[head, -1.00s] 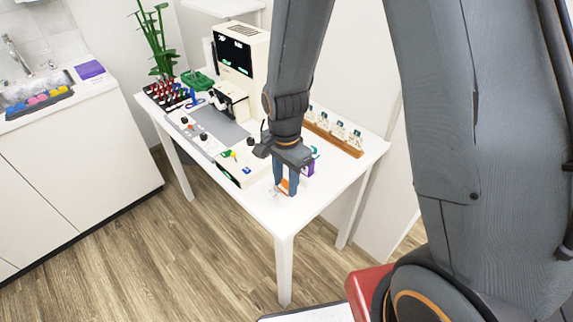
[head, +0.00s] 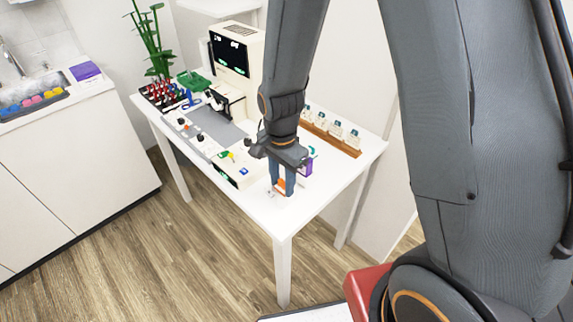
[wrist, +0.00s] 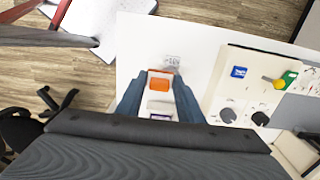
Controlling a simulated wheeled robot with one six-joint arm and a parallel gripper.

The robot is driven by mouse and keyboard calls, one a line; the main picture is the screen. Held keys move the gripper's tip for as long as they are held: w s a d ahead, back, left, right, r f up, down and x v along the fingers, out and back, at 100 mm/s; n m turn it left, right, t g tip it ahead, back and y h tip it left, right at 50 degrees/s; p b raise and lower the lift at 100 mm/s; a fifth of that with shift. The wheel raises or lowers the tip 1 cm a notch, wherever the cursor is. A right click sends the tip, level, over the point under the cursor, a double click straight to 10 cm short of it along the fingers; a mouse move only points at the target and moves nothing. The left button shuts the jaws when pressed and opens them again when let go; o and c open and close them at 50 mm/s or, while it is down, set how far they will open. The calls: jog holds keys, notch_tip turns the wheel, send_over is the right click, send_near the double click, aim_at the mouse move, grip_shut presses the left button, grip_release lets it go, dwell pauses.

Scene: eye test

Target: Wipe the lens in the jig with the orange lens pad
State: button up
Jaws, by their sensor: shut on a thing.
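My gripper (head: 282,188) points down over the near part of the white table (head: 262,212), and its two blue-grey fingers also show in the wrist view (wrist: 160,95). They are shut on the orange lens pad (wrist: 160,84), which shows as a small orange patch between the fingertips in the head view (head: 281,184). A small clear piece (wrist: 172,61) lies on the table just beyond the fingertips in the wrist view. It may be the jig with the lens, but it is too small to tell. I cannot tell whether the pad touches anything below it.
A cream panel with knobs (wrist: 243,95) stands beside the gripper. A purple box (head: 307,167) is close behind the fingers. A wooden rack (head: 331,137) runs along the table's right edge. A tall cream machine (head: 236,65) stands at the back. The near table corner is clear.

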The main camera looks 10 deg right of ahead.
jog(key=shift+s+d, duration=0.3)
jog(key=shift+s, duration=0.1)
jog(key=shift+s+r+p, duration=0.2)
jog(key=shift+r+p, duration=0.1)
jog(key=shift+p, duration=0.2)
jog(key=shift+w+r+p, duration=0.15)
jog(key=shift+r+p, duration=0.2)
jog(key=shift+r, duration=0.55)
jog(key=shift+r+p, duration=2.35)
jog(key=shift+r, duration=0.45)
jog(key=shift+c, duration=0.2)
